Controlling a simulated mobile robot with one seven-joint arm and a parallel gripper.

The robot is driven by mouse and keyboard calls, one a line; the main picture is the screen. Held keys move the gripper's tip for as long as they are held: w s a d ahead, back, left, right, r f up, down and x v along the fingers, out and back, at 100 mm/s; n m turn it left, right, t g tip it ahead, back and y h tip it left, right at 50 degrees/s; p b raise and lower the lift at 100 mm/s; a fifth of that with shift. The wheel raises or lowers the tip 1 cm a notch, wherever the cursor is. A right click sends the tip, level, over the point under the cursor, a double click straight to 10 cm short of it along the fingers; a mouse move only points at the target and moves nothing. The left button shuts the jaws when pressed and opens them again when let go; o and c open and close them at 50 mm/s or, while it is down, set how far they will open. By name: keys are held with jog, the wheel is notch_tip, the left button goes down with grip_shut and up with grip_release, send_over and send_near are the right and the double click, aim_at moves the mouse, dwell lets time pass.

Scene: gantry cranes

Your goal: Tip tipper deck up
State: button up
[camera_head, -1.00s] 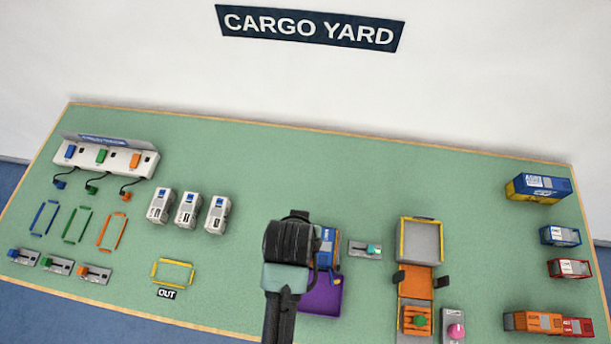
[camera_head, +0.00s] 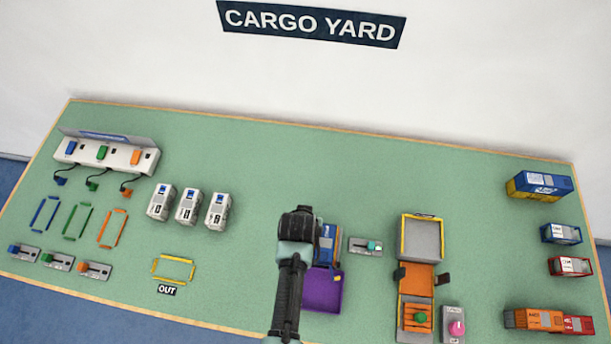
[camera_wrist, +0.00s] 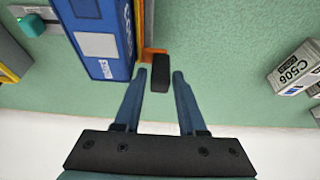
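The tipper deck appears to be the tray under a blue container (camera_head: 327,243), mostly hidden behind my arm in the head view. The wrist view shows the blue container (camera_wrist: 100,38) lying along the deck's yellow-grey edge (camera_wrist: 147,22). An orange bracket (camera_wrist: 151,52) at that edge carries a black handle (camera_wrist: 161,72). My gripper (camera_wrist: 160,77) is open, with one fingertip on each side of the handle and small gaps visible. In the head view my gripper (camera_head: 298,215) is beside the container's left side; its fingers are hidden there.
A purple bin (camera_head: 324,291) lies just in front of the container. A teal-knobbed slider (camera_head: 366,246) is to its right. White numbered containers (camera_head: 188,206) stand to the left. An orange and grey unit (camera_head: 416,282) stands to the right. The green board behind is clear.

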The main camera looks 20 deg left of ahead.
grip_shut()
dwell(1.5)
